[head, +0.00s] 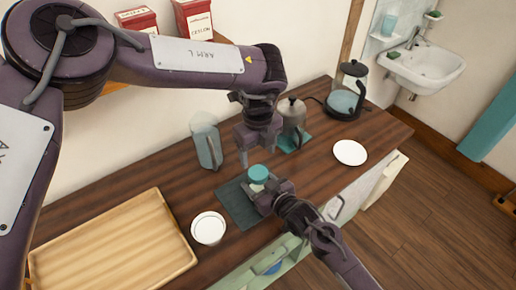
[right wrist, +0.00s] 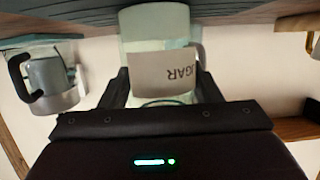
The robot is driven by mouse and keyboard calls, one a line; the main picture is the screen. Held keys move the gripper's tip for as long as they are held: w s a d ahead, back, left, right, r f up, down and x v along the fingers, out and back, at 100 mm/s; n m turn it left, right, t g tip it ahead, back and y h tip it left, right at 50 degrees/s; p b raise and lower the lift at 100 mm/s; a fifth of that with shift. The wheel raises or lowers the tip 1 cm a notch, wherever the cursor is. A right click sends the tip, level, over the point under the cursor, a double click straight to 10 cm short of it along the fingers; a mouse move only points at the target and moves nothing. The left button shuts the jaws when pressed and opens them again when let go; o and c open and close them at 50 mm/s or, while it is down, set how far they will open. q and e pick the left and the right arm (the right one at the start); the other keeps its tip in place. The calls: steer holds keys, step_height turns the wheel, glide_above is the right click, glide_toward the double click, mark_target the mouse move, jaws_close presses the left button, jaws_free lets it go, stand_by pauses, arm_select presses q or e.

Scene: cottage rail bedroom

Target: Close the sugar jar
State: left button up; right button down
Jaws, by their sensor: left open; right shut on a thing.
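The sugar jar stands on a dark mat (head: 235,207) on the wooden counter, with a round teal lid (head: 258,174) at its top. I cannot tell whether the lid is fully seated. My right gripper (head: 267,193) is shut around the jar's body from the front right. In the right wrist view the jar (right wrist: 160,28) appears upside down, with its SUGAR label (right wrist: 162,74) between the fingers of my right gripper (right wrist: 162,92); its lid end is hidden. My left gripper (head: 245,150) is open and empty, pointing down, a little above and behind the lid.
A glass pitcher (head: 206,146) stands behind left of the jar, and a French press (head: 292,114) behind right. A kettle (head: 346,95) and white plate (head: 350,152) are farther right. A white cup (head: 208,228) and wooden tray (head: 112,243) are at front left.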

mark_target(258, 172)
arm_select(q)
step_height(258, 172, down, 7)
steer(key=shift+f, duration=0.1)
stand_by(0.3)
steer(key=c, duration=1)
steer(key=m, duration=2.7)
steer(key=shift+m, duration=0.3)
steer(key=o, duration=1.1)
steer(key=shift+c, duration=0.2)
